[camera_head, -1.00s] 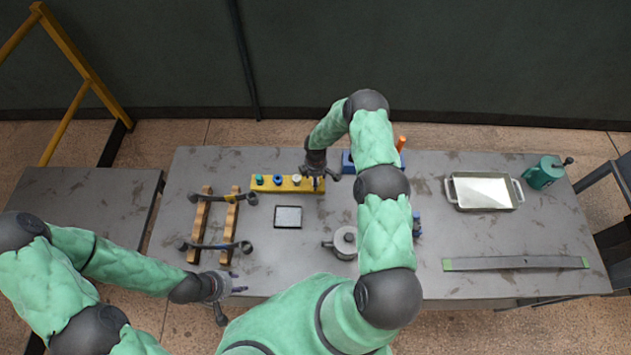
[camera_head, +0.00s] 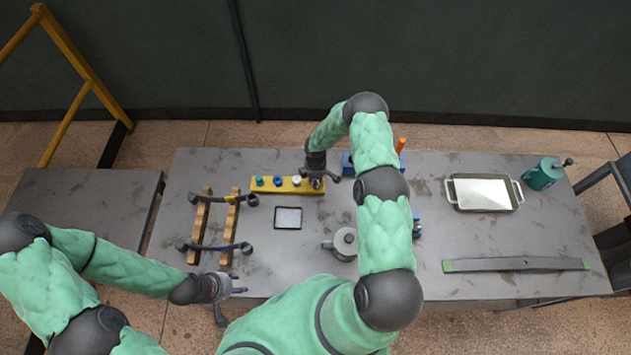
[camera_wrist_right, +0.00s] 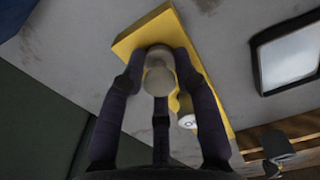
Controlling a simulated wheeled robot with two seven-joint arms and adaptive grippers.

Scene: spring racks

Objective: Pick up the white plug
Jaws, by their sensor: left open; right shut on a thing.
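My right gripper (camera_head: 318,180) is at the rack's right end, pointing down. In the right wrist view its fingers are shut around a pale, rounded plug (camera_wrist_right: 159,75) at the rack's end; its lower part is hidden. Another whitish plug (camera_wrist_right: 187,121) sits beside it in the rack, apart from the fingers. My left gripper (camera_head: 236,287) is open and empty at the table's front edge.
Two wooden bars with dark curved handles (camera_head: 228,247) lie left of a small framed tray (camera_head: 288,218). A grey pot (camera_head: 344,243) and a blue block (camera_head: 347,164) are near my right arm. A white-lined tray (camera_head: 483,193) and green canister (camera_head: 543,174) stand right.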

